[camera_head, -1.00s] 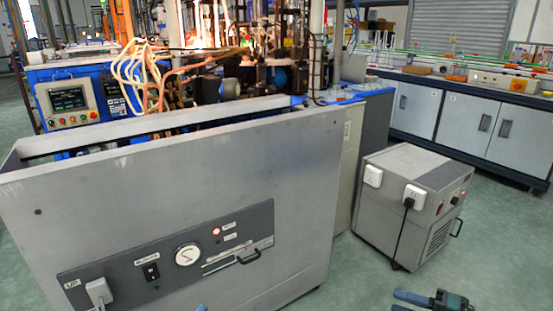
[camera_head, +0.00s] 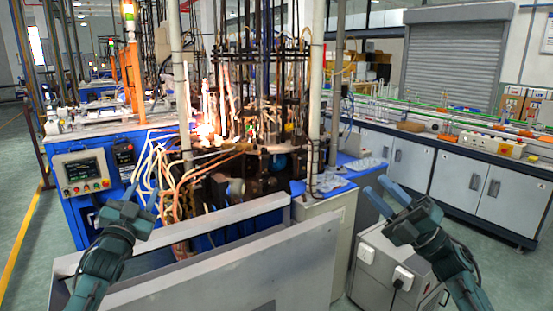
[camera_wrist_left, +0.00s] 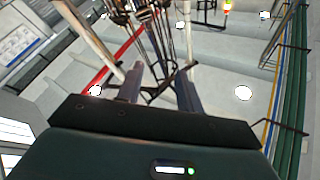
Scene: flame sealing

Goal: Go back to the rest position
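My left gripper (camera_head: 142,193) is raised at the left of the head view, in front of the sealing machine (camera_head: 270,165). Its two fingers are apart with nothing between them. The left wrist view also shows these fingers (camera_wrist_left: 159,80) apart and empty, pointing up toward the ceiling. My right gripper (camera_head: 375,187) is raised at the right, its fingers spread and empty, over the gap between the machine and the grey box (camera_head: 375,275). Neither gripper visibly touches anything.
A grey panel (camera_head: 230,275) stands low in front, between my arms. A control panel (camera_head: 82,172) is at the left, and flames glow (camera_head: 205,130) inside the machine. A long cabinet bench (camera_head: 480,190) runs along the right. Green floor (camera_head: 35,235) is free at the left.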

